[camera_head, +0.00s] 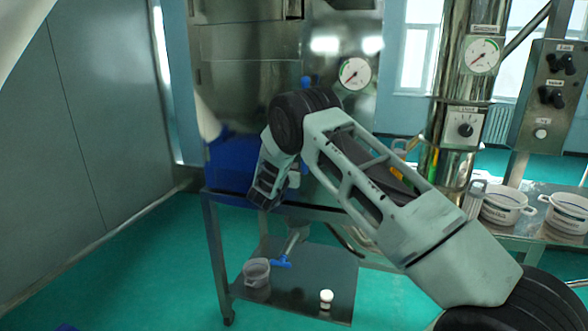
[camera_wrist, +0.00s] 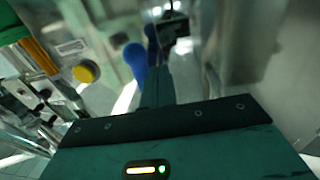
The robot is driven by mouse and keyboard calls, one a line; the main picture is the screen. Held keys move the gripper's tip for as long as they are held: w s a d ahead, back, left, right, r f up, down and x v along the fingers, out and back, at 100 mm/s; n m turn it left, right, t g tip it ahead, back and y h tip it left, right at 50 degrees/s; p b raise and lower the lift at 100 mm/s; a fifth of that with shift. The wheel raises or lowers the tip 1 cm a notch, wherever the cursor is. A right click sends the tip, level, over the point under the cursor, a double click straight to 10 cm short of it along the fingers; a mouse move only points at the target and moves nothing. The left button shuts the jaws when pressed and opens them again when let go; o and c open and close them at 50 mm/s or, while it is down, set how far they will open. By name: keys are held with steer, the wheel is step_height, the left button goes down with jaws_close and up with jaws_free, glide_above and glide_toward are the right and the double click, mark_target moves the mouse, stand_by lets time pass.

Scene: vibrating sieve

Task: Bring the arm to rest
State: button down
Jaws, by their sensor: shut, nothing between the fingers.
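My arm reaches in from the lower right of the head view, bends at a dark joint near the steel machine (camera_head: 235,75), and its end hangs down. My gripper (camera_wrist: 158,72) shows in the wrist view with its fingers together, shut and empty. In the head view the arm's end is in front of the blue part (camera_head: 228,165) of the machine, above the table's front edge; the fingertips are hard to make out there. In the wrist view a blue rounded knob (camera_wrist: 135,58) appears just beyond the fingers; I cannot tell whether they touch.
A steel table (camera_head: 212,245) has a lower shelf with a grey bucket (camera_head: 257,273) and a small white jar (camera_head: 326,298). White tubs (camera_head: 503,207) stand on a bench at right, beside a steel column (camera_head: 460,90) with a dial.

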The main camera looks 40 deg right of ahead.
steer(key=b+v, duration=0.3)
steer(key=v, duration=0.5)
steer(key=shift+s, duration=0.15)
